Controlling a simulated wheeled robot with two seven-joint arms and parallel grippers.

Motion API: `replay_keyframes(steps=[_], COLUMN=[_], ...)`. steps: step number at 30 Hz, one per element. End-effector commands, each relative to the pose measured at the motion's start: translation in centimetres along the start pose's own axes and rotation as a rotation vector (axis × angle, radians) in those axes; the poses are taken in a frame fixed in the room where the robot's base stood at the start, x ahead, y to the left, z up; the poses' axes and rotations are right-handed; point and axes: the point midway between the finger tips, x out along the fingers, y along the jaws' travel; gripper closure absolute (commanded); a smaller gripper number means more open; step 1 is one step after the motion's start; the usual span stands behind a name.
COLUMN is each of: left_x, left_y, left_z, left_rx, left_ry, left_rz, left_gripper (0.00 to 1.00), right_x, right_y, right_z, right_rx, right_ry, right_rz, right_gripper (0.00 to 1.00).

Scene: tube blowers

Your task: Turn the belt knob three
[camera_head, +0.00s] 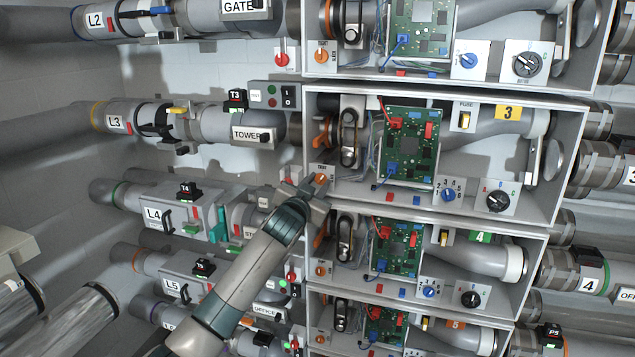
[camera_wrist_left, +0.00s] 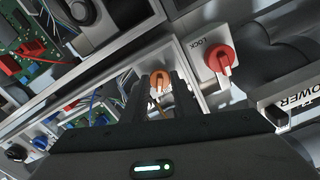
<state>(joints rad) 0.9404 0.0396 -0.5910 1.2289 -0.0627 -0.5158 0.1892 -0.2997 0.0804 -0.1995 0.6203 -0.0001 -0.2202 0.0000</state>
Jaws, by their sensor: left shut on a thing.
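An orange knob (camera_head: 320,178) sits on a small light plate at the lower left of the box with the yellow 3 label (camera_head: 508,112). I cannot read the plate's text well enough to tell if it is the belt knob. My left gripper (camera_head: 314,190) reaches it from the lower left. In the left wrist view the orange knob (camera_wrist_left: 160,78) lies between the two dark fingers (camera_wrist_left: 158,100), which are shut on it. The fingers partly hide the knob and its plate. My right gripper is not in view.
Beside the orange knob is a red knob (camera_wrist_left: 221,62) on a plate marked LOCK. The same box holds a green circuit board (camera_head: 408,145), a blue knob (camera_head: 448,194) and a black knob (camera_head: 498,201). Similar boxes stand above and below, with large grey tubes around.

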Motion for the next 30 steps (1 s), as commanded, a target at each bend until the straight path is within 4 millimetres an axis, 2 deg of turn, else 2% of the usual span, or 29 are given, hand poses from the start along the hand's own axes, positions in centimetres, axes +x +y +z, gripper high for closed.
replay_keyframes(steps=[21,30], left_x=[0.0,0.0], left_y=[-0.1,-0.1], left_z=[-0.2,-0.1], left_rx=[0.681,0.904], left_ry=[0.0,0.0], left_rz=[0.001,0.0], left_gripper=[0.96,0.96], right_x=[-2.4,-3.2], right_y=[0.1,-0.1], right_z=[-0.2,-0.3], right_rx=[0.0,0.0], right_ry=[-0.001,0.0], right_rz=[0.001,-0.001], right_gripper=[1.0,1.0])
